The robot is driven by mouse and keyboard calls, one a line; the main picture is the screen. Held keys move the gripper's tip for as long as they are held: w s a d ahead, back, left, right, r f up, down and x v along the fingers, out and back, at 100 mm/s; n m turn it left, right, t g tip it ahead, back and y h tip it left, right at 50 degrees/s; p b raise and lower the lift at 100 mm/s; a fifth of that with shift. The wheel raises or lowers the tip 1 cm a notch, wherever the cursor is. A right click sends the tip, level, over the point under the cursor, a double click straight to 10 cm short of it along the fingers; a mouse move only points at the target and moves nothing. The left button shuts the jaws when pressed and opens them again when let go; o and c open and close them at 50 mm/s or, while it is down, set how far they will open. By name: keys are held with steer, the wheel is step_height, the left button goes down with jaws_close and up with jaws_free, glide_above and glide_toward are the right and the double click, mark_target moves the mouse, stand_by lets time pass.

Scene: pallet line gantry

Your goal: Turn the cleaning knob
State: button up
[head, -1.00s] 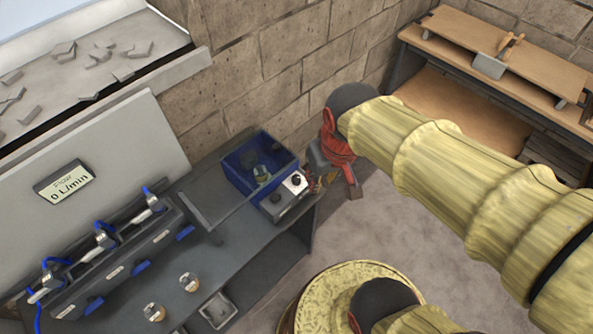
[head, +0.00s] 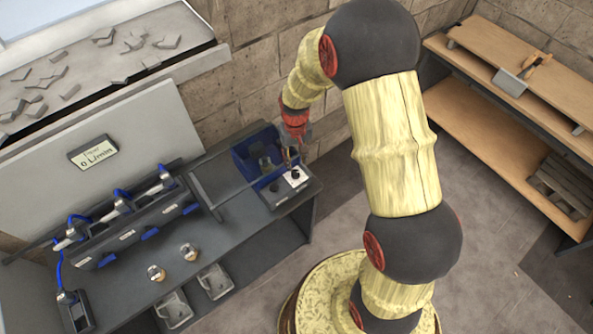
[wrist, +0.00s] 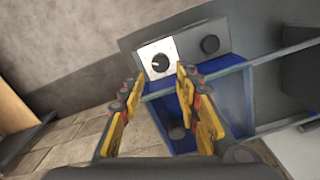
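A grey control box (head: 287,194) sits at the right end of the bench. It has a black knob (head: 295,174) on a white plate and a plain black knob (head: 273,187) beside it; no label naming the cleaning knob is readable. In the wrist view the white-plate knob (wrist: 160,63) lies just beyond my fingertips, and the plain knob (wrist: 210,44) is to its right. My gripper (wrist: 159,80) is open and empty, its two yellow fingers apart. In the head view my gripper (head: 291,150) hangs above the blue bin, close to the box.
A blue bin (head: 241,167) stands right behind the box, under my gripper. A metal rail (head: 222,196) runs beside it. Hose fittings (head: 120,204) and small cups (head: 190,252) are further left. A wooden bench (head: 500,130) stands right, with open floor between.

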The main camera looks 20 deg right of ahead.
mark_target(295, 172)
steer(key=shift+w+f, duration=0.1)
steer(key=shift+f, duration=3.8)
steer(key=shift+c, duration=1.4)
jaws_close()
